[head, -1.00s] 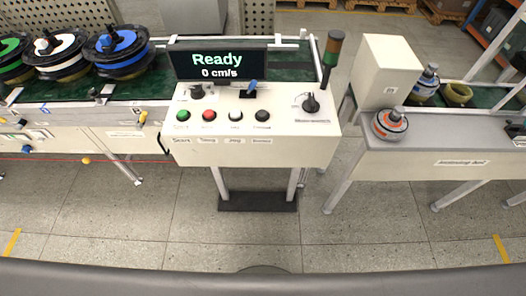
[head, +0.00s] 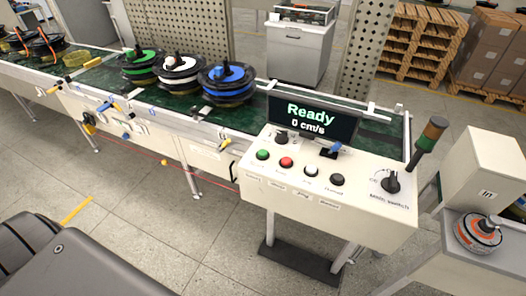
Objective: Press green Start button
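The green Start button (head: 263,155) is the leftmost of a row of buttons on the white control panel (head: 350,205). A red button (head: 286,162), a white button (head: 310,170) and a black button (head: 337,180) sit to its right. The display (head: 312,120) above them reads "Ready" and "0 cm/s". Nothing covers the green button. Neither of my grippers shows in the head view.
A conveyor (head: 190,105) runs left from the panel, carrying green, white and blue-topped reels (head: 226,84). A signal tower (head: 428,140) and a rotary switch (head: 392,182) stand at the panel's right. Floor (head: 190,235) in front is clear.

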